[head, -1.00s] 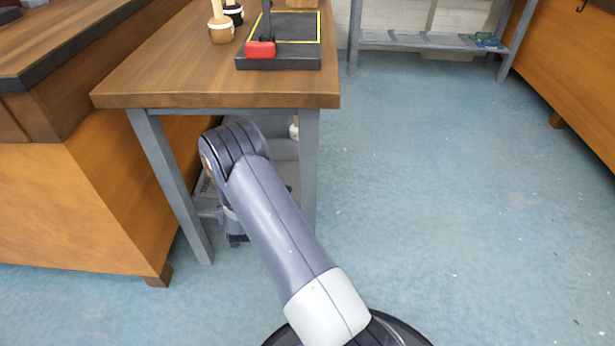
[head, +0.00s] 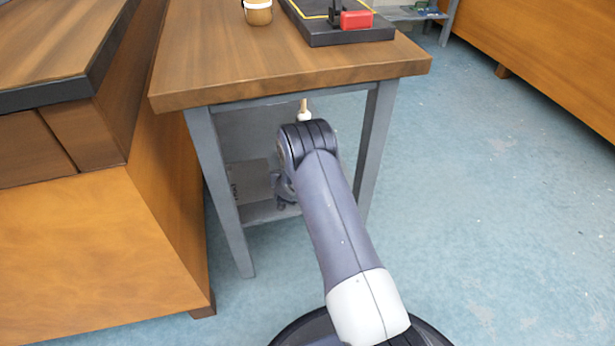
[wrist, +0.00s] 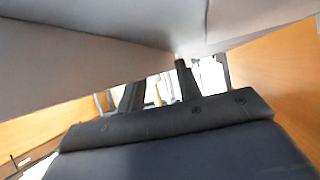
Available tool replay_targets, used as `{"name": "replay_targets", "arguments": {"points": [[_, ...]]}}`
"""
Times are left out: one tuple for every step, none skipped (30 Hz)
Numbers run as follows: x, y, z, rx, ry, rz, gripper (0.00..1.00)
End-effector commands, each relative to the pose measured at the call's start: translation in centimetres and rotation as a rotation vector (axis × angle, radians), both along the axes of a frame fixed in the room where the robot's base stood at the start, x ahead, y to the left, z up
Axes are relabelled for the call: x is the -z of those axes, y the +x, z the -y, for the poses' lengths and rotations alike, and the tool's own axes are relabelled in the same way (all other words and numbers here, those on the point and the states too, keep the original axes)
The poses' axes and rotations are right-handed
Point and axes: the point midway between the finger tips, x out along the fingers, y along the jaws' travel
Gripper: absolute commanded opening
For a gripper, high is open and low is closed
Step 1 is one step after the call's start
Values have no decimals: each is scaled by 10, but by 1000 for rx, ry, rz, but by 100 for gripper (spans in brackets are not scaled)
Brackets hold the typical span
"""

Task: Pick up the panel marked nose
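A pale grey panel or box (head: 250,182) with small dark lettering stands on the lower shelf under the wooden table. The lettering is too small to read, so I cannot tell whether it says nose. My gripper reaches under the tabletop. In the head view it is mostly hidden behind my arm, with only a dark part showing beside the panel. In the wrist view my gripper (wrist: 160,78) has its two dark fingers apart with nothing held between them. Small bright shapes lie beyond the fingers, too unclear to name.
The wooden table (head: 290,72) has grey legs and a grey lower shelf (head: 262,211). A black tray (head: 345,35) with a red block (head: 356,19) and a jar (head: 258,12) stand on top. A wooden cabinet (head: 100,240) is close at left. The floor at right is clear.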

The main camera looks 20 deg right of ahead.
Motion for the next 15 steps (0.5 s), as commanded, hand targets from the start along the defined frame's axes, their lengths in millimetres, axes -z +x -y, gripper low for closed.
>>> {"name": "replay_targets", "arguments": {"points": [[3, 4, 1, 0, 0, 2, 33], [4, 6, 1, 0, 0, 2, 33], [4, 7, 2, 0, -1, 1, 33], [4, 8, 2, 0, -1, 0, 33], [4, 8, 2, 0, -1, 0, 33], [4, 8, 2, 0, -1, 0, 33], [4, 8, 2, 0, -1, 0, 33], [4, 8, 2, 0, -1, 0, 33], [3, 8, 2, 0, -1, 0, 33], [3, 8, 2, 0, -1, 0, 33], [3, 8, 2, 0, -1, 0, 32], [3, 8, 2, 0, -1, 0, 29], [3, 8, 2, 0, -1, 0, 27], [3, 8, 2, 0, -1, 0, 24], [3, 8, 2, 0, -1, 0, 21]]}}
